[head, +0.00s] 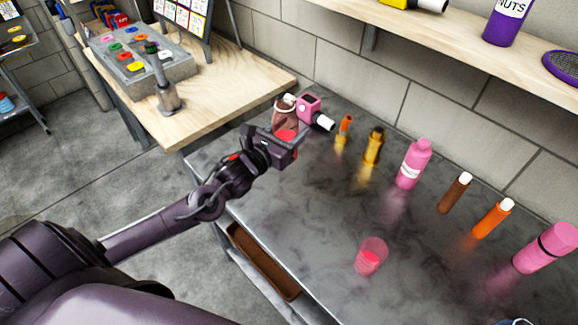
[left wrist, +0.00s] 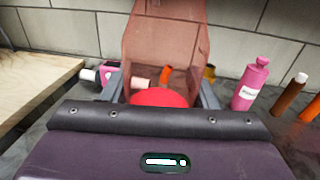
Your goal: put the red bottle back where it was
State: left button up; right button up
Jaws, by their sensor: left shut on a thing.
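The red bottle (head: 284,113) is a see-through, brownish-red vessel with a bright red part low down. It is at the far left end of the dark counter (head: 310,190). My left gripper (head: 286,143) is shut on it. In the left wrist view the bottle (left wrist: 165,42) stands tall between the two grey fingers, and other items show through it. The fingers hide part of its lower body. I cannot tell whether its base touches the counter. My right gripper is not in view.
A pink device with a white nozzle (head: 309,106) is close beside the bottle. A row of small orange, yellow, pink and brown bottles runs along the wall, including a pink bottle (head: 413,164). A red-filled glass (head: 371,256) stands nearer.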

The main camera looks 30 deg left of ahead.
pick_arm(q)
notch_tip(320, 180, down, 9)
jog(key=shift+r+p, duration=0.15)
jog(key=shift+p, duration=0.15)
jog(key=shift+f, duration=2.2)
jog(key=shift+f, duration=0.1)
jog(key=o, duration=1.2)
jog(key=shift+c, duration=0.2)
jog(key=shift+s, duration=0.15)
jog(key=s, duration=0.3)
jog(key=s+a, duration=0.1)
jog(key=s, duration=0.2)
jog(key=s+b, duration=0.1)
jog(key=s, duration=0.3)
jog(key=shift+s+a, duration=0.1)
jog(key=shift+a, duration=0.3)
jog(key=shift+s+a, duration=0.15)
jog(key=shift+s, duration=0.6)
